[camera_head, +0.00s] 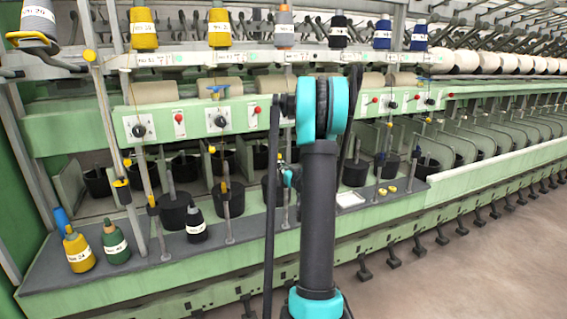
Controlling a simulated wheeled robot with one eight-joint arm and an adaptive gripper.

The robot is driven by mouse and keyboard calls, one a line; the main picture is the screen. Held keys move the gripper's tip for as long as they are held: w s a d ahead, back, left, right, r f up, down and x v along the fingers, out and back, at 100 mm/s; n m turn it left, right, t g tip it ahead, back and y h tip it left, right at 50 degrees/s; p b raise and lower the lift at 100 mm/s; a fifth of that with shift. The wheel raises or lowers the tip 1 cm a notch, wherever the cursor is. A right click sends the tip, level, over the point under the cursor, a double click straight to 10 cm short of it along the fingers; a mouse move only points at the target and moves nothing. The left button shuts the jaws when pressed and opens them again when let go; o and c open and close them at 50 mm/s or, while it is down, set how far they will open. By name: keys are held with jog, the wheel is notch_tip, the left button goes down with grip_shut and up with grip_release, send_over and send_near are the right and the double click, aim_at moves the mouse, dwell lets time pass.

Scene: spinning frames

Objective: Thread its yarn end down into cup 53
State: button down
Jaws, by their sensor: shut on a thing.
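A small teal and black part of my gripper (290,177) shows just left of my upright arm, in front of the machine among the cups. My arm hides most of it, and its fingertips cannot be made out. The yarn end it is shut on is too fine to see. Black cups stand in the machine's bays, with a front-left cup (173,214) and another (228,201) left of my gripper, and one cup (354,172) right of my arm. I cannot read which cup is 53.
Yellow (78,252), green (116,245) and dark (196,224) yarn cones stand on the grey ledge (140,262). Thin upright posts (150,195) rise before the cups. A white tray (349,199) lies right of my arm. The floor (460,275) at right is clear.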

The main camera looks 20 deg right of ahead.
jog(key=shift+f, duration=0.3)
jog(key=c, duration=1.5)
grip_release()
jog(key=s, duration=1.2)
jog(key=shift+d, duration=0.2)
